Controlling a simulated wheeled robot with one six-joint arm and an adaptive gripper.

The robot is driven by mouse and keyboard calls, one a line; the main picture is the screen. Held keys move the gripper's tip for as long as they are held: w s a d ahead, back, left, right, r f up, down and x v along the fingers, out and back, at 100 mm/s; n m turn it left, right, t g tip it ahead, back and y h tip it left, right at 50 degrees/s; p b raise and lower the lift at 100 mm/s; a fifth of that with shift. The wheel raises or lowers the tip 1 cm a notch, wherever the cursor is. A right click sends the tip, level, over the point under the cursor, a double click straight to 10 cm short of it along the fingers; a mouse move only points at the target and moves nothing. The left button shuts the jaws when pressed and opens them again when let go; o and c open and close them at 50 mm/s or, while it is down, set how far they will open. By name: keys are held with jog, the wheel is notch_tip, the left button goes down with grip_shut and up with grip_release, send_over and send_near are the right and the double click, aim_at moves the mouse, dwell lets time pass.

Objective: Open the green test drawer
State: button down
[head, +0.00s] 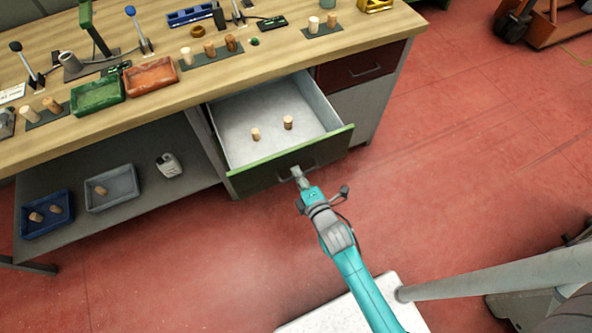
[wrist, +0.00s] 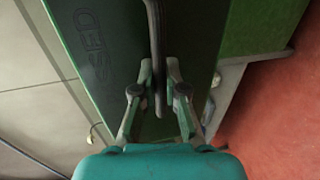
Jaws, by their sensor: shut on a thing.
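The green test drawer (head: 290,165) stands pulled out from the workbench in the head view, with its grey inside showing. Two cork stoppers stand in it, one on the left (head: 255,134) and one on the right (head: 288,122). My gripper (head: 297,172) is at the drawer's front, at its handle. In the wrist view the fingers of my gripper (wrist: 160,88) are closed around the bar handle (wrist: 156,45). The green drawer front (wrist: 105,60) fills the space behind them, with dark lettering on it.
A closed red-brown drawer (head: 360,66) is beside it on the right. The worktop (head: 160,100) holds a green tray (head: 97,95), an orange tray (head: 152,76), corks and tools. A lower shelf (head: 140,200) has a blue tray (head: 47,213) and a grey tray (head: 112,188).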

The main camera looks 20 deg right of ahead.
jog(key=c, duration=1.2)
grip_release()
jog(key=shift+s, duration=0.1)
jog(key=v, duration=1.1)
jog(key=shift+s, duration=0.4)
jog(key=s+r+m, duration=0.6)
jog(key=s+m, duration=0.3)
jog(key=s, duration=0.2)
jog(key=s+r+m, duration=0.7)
jog(key=s+m, duration=0.2)
jog(key=s, duration=0.2)
jog(key=shift+d+r+g, duration=0.15)
jog(key=shift+d+g, duration=0.15)
jog(key=shift+g, duration=0.1)
